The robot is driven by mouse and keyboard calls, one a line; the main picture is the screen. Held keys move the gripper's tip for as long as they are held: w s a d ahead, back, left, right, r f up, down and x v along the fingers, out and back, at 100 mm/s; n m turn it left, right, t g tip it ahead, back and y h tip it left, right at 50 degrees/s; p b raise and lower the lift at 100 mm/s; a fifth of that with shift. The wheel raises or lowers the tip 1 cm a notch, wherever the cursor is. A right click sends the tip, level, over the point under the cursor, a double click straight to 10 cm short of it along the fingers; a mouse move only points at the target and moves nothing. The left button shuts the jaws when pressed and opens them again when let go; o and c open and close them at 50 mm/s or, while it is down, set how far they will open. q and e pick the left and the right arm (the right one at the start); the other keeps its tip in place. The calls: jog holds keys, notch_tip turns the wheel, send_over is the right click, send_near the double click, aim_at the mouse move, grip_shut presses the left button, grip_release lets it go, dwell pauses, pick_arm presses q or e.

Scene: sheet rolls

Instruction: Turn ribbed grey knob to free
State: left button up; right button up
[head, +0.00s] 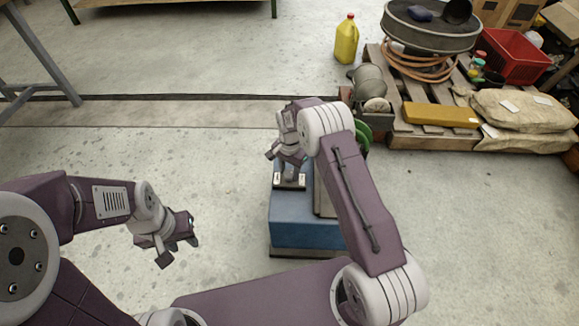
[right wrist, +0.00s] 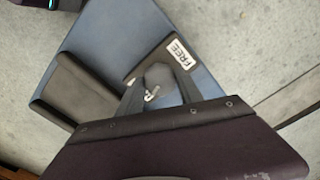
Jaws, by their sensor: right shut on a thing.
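The grey knob (right wrist: 158,78) sits on a dark plate (right wrist: 146,63) on top of a blue box (head: 300,232). A white label reading FREE (right wrist: 180,50) lies beyond the knob, up and to the right in the right wrist view. Another light marking between the fingers is mostly hidden. My right gripper (right wrist: 159,83) is shut on the knob, one finger on each side; in the head view it (head: 289,170) reaches down onto the box top. My left gripper (head: 181,252) is open and empty over bare floor, left of the box.
A dark raised block (right wrist: 78,88) stands beside the knob plate on the box. A pallet (head: 420,138) at the back right carries sacks (head: 525,108), a red crate (head: 514,56) and a hose. A yellow jug (head: 346,40) stands behind.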

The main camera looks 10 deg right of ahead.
jog(key=n+p, duration=0.2)
jog(key=shift+r+n, duration=0.25)
jog(key=shift+n, duration=0.15)
jog(key=n+p, duration=0.2)
jog(key=n, duration=0.1)
jog(key=shift+f+n+p, duration=0.1)
jog(key=shift+n+p, duration=0.2)
jog(key=shift+p, duration=0.05)
jog(key=n+p, duration=0.1)
jog(key=n, duration=0.2)
jog(key=shift+n, duration=0.3)
jog(key=n+p, duration=0.1)
jog(key=n, duration=0.3)
jog(key=shift+f+n, duration=0.1)
jog(key=shift+n, duration=0.2)
jog(key=n, duration=0.4)
jog(key=shift+n+p, duration=0.3)
jog(key=shift+p, duration=0.1)
jog(key=n, duration=0.8)
jog(key=shift+n+p, duration=0.3)
jog(key=shift+n, duration=2.4)
